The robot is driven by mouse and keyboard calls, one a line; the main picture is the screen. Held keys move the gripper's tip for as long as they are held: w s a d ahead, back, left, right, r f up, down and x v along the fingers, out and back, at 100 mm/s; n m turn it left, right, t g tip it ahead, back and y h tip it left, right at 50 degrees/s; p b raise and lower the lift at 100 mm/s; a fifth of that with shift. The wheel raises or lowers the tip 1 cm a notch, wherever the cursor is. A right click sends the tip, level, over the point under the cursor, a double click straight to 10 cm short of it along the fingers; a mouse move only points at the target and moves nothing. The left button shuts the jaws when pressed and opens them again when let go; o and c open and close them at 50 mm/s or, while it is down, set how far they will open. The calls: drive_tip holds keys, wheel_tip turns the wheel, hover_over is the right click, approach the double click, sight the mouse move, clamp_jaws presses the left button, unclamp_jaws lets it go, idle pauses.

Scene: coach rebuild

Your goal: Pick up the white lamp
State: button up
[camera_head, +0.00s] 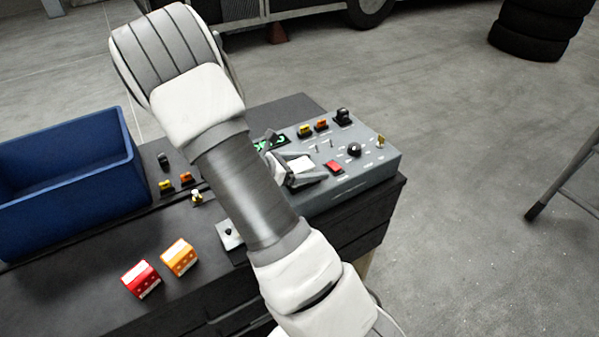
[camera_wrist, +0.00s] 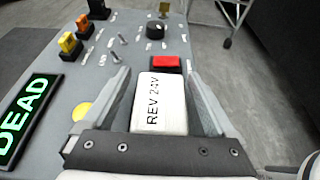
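The white lamp is a small white block marked "REV 24V" (camera_wrist: 160,103) in the middle of the wrist view. The lamp's lower end is hidden behind the gripper's palm. In the head view, my gripper (camera_head: 293,172) is over the grey control panel (camera_head: 372,165), with the white lamp (camera_head: 300,163) between its fingers. I cannot tell whether the lamp touches the panel.
The panel carries a red switch (camera_head: 333,167), a black knob (camera_head: 354,150) and several small toggles. A red block (camera_head: 141,279) and an orange block (camera_head: 179,257) lie on the dark bench. A blue bin (camera_head: 70,190) stands at the left.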

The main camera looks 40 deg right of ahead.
sight(309, 160)
clamp_jaws()
drive_tip(key=shift+r, duration=0.2)
wheel_tip(309, 160, up, 4)
drive_tip(key=shift+r+p, duration=0.1)
drive_tip(key=shift+p, duration=0.2)
drive_tip(key=s+d+r, duration=0.6)
drive_tip(key=s+d, duration=0.1)
drive_tip(key=s, duration=0.2)
drive_tip(key=shift+d+r, duration=0.15)
drive_tip(key=shift+r, duration=0.1)
